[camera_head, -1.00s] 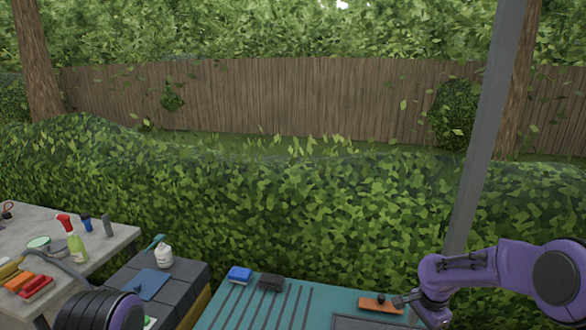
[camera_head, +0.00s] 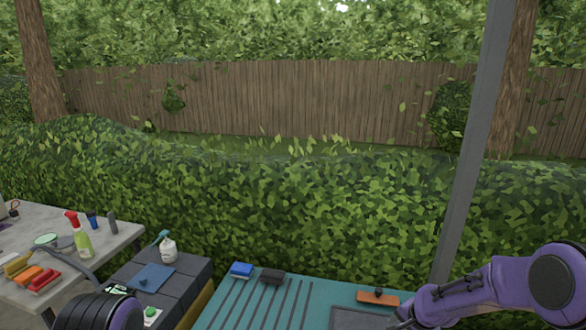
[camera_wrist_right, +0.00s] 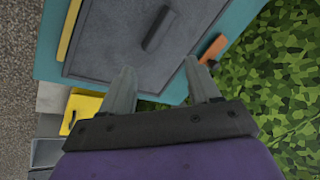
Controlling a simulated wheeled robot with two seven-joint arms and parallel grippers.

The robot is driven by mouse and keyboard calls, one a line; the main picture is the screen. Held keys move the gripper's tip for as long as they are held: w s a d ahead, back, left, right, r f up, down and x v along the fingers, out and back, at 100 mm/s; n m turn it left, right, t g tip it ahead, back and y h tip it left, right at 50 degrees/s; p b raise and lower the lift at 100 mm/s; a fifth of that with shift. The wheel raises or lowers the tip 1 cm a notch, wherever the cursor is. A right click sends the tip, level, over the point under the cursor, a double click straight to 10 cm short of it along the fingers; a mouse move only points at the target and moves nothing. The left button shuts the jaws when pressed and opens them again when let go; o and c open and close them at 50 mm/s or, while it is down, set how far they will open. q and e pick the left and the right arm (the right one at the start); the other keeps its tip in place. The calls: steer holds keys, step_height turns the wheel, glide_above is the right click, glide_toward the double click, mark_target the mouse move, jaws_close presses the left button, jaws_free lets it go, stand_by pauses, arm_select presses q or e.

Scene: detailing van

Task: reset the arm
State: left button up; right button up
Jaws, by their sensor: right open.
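My right gripper (camera_wrist_right: 158,78) shows in the right wrist view with its two grey fingers apart and nothing between them. It hangs over a teal surface with a dark grey panel (camera_wrist_right: 105,42). In the head view my purple right arm (camera_head: 470,297) comes in from the right, its lower end at the bottom edge; the fingers cannot be made out there. An orange block with a black knob (camera_head: 378,297) lies on the teal surface beside the arm, apart from it. My left arm shows only as a dark and purple link at bottom left; its gripper is out of view.
The teal top (camera_head: 330,290) also holds a blue block (camera_head: 241,270) and a dark block (camera_head: 272,277). A white spray bottle (camera_head: 168,250) stands on a grey case. A grey table (camera_head: 115,240) at left holds several bottles and brushes. A grey post (camera_head: 475,150) rises at right.

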steer(key=s+a+f+n+t+h+b, duration=0.1)
steer(key=s+f+n+t+h+b, duration=0.3)
steer(key=s+f, duration=1.15)
steer(key=s+f+g+b, duration=0.2)
steer(key=s+f+b, duration=0.1)
steer(key=s, duration=0.8)
steer(key=s+d+f+g+b, duration=0.1)
steer(key=s+f+g+b, duration=0.2)
steer(key=s, duration=0.8)
steer(key=shift+s+f+n, duration=0.3)
steer(key=shift+f+n, duration=0.1)
steer(key=shift+f, duration=0.2)
